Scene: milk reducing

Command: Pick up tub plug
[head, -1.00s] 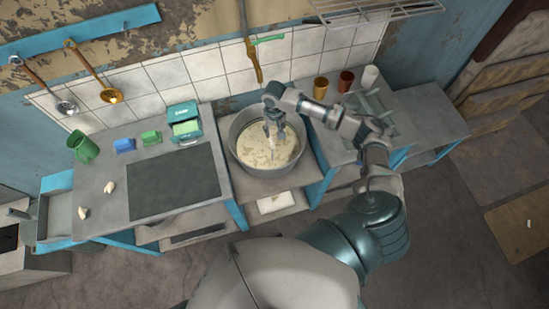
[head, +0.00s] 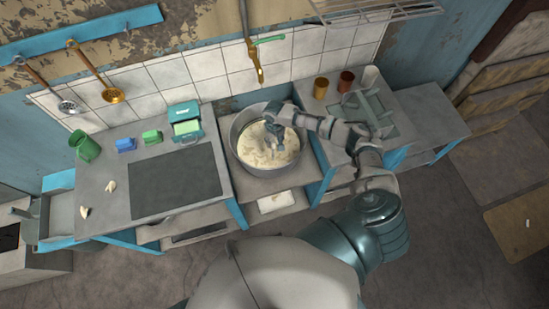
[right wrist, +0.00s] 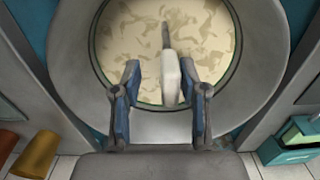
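The round grey metal tub (head: 236,150) stands in the counter gap in the head view, holding pale, mottled liquid. My right gripper (head: 279,134) is down inside the tub opening, towards its back. In the right wrist view, a pale upright piece with a dark rod, which looks like the tub plug (right wrist: 171,78), stands between the fingers of my right gripper (right wrist: 159,88). The fingers are apart; the piece is nearer the right finger, with a gap at the left. Its lower end is hidden. My left gripper is not in view.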

